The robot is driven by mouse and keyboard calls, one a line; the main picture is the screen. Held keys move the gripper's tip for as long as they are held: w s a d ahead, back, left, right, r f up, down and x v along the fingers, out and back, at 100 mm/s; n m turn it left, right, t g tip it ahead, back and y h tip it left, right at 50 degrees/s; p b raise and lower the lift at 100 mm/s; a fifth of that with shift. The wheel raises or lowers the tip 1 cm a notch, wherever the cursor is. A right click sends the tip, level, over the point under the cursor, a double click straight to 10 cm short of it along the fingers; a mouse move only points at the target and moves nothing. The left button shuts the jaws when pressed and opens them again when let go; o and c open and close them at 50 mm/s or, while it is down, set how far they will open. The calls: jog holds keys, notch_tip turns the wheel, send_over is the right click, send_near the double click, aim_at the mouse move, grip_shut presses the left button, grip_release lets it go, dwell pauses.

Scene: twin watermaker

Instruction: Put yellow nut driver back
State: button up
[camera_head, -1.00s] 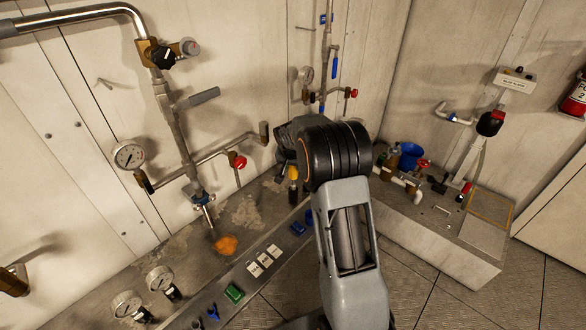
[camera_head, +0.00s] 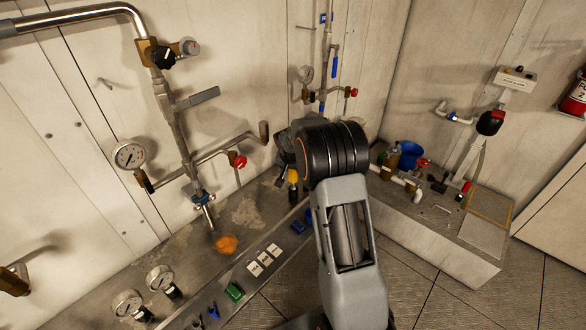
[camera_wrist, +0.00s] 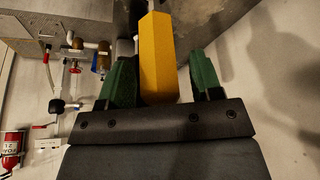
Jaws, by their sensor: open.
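The yellow nut driver (camera_wrist: 158,55) shows in the wrist view as a faceted yellow handle between the two green fingers of my gripper (camera_wrist: 163,78). There is a visible gap between the handle and the right finger; the left finger is close beside it. My gripper is open around the handle. In the head view, the yellow nut driver (camera_head: 293,176) stands about upright below my gripper (camera_head: 284,158), with a dark part under the yellow. My wrist hides part of the gripper there. The driver's lower end and what supports it are not clear.
A ledge carries white cards (camera_head: 264,258), a green block (camera_head: 234,292) and blue pieces (camera_head: 298,227). Gauges and pipes with a red-handled valve (camera_head: 240,162) stand along the left wall. A blue funnel (camera_head: 410,153) and white piping are at the right.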

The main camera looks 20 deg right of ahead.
jog(key=s+a+r+n+b, duration=0.1)
jog(key=s+a+r, duration=0.2)
jog(key=s+r, duration=0.3)
jog(key=s+a+r, duration=0.3)
jog(key=s+r, duration=0.1)
jog(key=r, duration=0.4)
jog(key=s+a+n+y, duration=0.1)
jog(key=s+a+n, duration=0.2)
jog(key=s, duration=0.7)
jog(key=s+a+f+n+y, duration=0.1)
jog(key=s+a+n, duration=0.2)
jog(key=s, duration=0.7)
jog(key=shift+a+f+y, duration=0.2)
jog(key=shift+f+y, duration=0.1)
